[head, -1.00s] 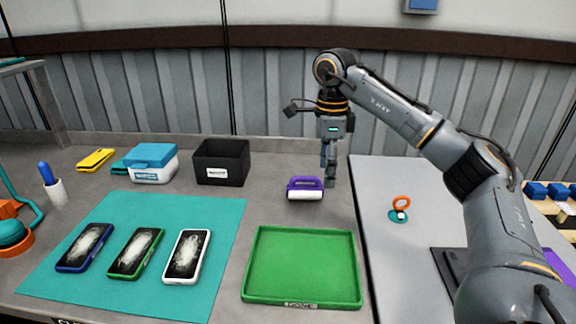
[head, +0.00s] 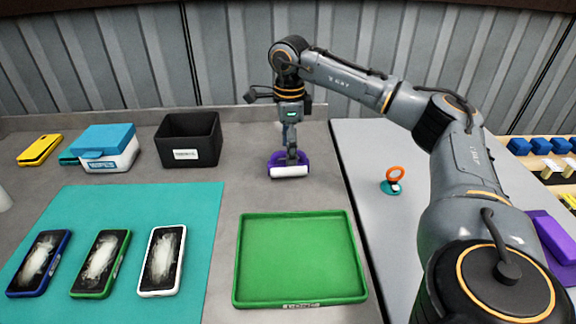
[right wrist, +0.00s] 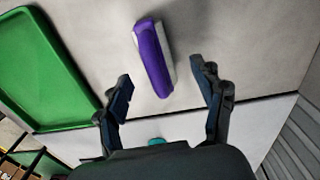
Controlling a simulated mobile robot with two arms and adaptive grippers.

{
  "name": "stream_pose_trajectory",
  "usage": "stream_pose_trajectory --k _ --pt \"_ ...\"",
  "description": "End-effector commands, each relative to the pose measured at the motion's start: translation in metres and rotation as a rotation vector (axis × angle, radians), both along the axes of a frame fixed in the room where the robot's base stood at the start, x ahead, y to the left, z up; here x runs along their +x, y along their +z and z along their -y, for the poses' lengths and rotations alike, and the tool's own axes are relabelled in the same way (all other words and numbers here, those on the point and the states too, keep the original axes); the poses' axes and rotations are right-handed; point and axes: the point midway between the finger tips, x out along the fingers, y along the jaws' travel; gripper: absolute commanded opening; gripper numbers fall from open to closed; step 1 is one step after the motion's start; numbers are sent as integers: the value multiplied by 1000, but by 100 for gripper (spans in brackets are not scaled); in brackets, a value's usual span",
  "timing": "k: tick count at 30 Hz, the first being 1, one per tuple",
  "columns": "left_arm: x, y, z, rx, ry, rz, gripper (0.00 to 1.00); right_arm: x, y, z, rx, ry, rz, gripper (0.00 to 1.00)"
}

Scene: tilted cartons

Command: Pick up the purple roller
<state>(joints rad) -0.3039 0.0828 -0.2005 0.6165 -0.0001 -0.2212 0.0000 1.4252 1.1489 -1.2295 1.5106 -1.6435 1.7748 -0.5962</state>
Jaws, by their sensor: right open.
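The purple roller (head: 289,166) has a purple body and a white cylinder along its front. It lies on the grey table behind the green tray. It also shows in the right wrist view (right wrist: 152,58), a little beyond the fingertips and roughly between their lines. My right gripper (head: 291,156) points down over the roller in the head view, overlapping its back edge. In the right wrist view, its fingers (right wrist: 163,78) are spread apart with nothing between them. I cannot tell the exact height gap to the roller. My left gripper is not in view.
The green tray (head: 300,217) stands in front of the roller. A black bin (head: 188,141) and a blue-lidded box (head: 105,148) stand to the left. Several phones lie on the teal mat (head: 190,198). An orange ring item (head: 394,178) stands on the lighter surface at right.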

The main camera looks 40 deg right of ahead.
Motion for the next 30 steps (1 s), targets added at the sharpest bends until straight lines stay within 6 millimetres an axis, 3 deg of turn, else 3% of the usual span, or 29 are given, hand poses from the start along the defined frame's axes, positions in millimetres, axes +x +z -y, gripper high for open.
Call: stream_pose_trajectory --k 5,12,21,30 --pt "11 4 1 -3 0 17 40 -2 -17 -2 -1 0 -3 68" --pt "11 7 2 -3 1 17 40 -2 -49 -4 0 0 -1 68" --pt "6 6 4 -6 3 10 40 -2 -53 -4 0 0 0 66" --pt "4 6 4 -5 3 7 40 -1 -53 -4 0 0 0 5"
